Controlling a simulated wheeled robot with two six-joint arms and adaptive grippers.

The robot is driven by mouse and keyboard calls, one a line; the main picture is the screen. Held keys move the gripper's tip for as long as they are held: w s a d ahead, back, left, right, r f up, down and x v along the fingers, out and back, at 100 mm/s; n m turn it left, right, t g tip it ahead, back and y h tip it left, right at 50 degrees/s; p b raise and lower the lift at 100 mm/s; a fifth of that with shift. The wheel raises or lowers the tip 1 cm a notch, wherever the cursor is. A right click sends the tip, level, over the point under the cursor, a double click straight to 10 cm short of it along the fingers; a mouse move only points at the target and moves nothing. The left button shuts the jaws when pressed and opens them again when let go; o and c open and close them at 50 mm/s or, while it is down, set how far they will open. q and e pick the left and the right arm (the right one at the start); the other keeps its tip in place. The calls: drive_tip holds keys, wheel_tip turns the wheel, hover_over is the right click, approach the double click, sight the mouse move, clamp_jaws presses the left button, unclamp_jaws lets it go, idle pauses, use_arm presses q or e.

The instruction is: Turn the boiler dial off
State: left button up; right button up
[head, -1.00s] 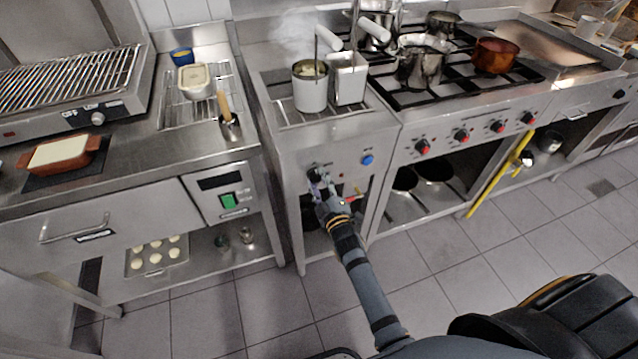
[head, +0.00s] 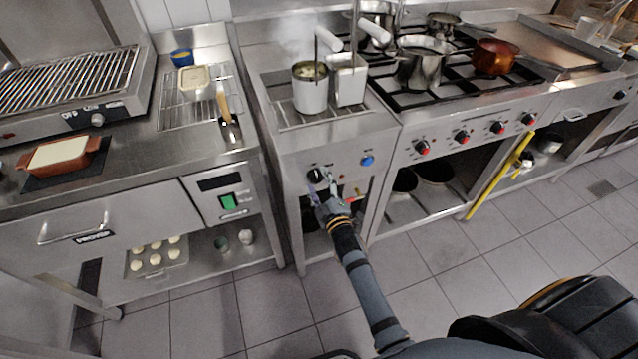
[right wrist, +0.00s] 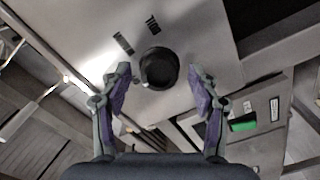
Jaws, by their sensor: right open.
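The boiler dial (head: 316,174) is a round black knob on the steel front panel of the boiler (head: 300,157), below its steaming pot. In the right wrist view the dial (right wrist: 159,69) has a pale pointer mark at its lower left and small dark labels above it, too small to read. My right gripper (head: 322,192) is just in front of and slightly below the dial in the head view. In the right wrist view my right gripper (right wrist: 160,92) is open, its purple-padded fingers either side of the dial with gaps, not touching it. My left gripper is out of view.
A blue button (head: 367,160) sits right of the dial. A red-handled valve (head: 354,197) is close to the right of my gripper. A proofer with a green switch (head: 228,201) stands at left; a stove with red-marked knobs (head: 461,136) at right. Tiled floor in front is clear.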

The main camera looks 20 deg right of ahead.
drive_tip(key=shift+s, duration=0.25)
drive_tip(key=s, duration=1.1)
drive_tip(key=shift+s+d, duration=0.2)
drive_tip(key=shift+s, duration=0.1)
